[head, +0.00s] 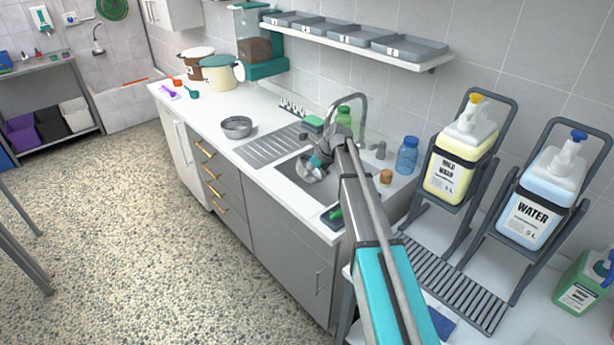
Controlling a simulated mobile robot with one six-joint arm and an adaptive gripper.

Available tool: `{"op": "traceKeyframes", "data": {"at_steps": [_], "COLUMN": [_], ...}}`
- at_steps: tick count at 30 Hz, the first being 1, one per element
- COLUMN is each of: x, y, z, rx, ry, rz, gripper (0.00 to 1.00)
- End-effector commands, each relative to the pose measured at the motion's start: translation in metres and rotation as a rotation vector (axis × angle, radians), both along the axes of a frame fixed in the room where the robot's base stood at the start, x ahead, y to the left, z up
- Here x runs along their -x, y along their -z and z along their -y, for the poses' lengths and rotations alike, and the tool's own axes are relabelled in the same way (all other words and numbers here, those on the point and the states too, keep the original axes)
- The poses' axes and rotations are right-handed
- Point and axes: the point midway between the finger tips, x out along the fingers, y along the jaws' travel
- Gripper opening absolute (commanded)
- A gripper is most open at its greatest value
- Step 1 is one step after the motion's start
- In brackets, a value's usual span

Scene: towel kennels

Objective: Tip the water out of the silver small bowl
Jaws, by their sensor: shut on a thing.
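A small silver bowl (308,171) hangs over the sink (291,190), tilted on its side. My gripper (320,157) is shut on its rim. My arm reaches in from the lower right and hides part of the sink. I cannot tell whether water is in the bowl or running from it. A second silver bowl (236,128), wider, stands upright on the counter to the left of the drainboard (268,146).
The tap (357,107) rises behind my gripper. A green bottle (343,115) and a blue bottle (407,155) stand behind the sink. A shelf with grey trays (350,43) overhangs the counter. Jug stands (480,235) fill the right.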

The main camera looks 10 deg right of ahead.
Motion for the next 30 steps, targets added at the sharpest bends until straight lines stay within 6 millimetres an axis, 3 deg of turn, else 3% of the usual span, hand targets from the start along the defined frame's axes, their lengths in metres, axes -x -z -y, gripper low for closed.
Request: {"op": "traceKeyframes", "data": {"at_steps": [30], "x": [0.007], "y": [0.0], "z": [0.044], "rx": [-0.61], "ry": [0.001], "rz": [0.097], "gripper": [0.0]}}
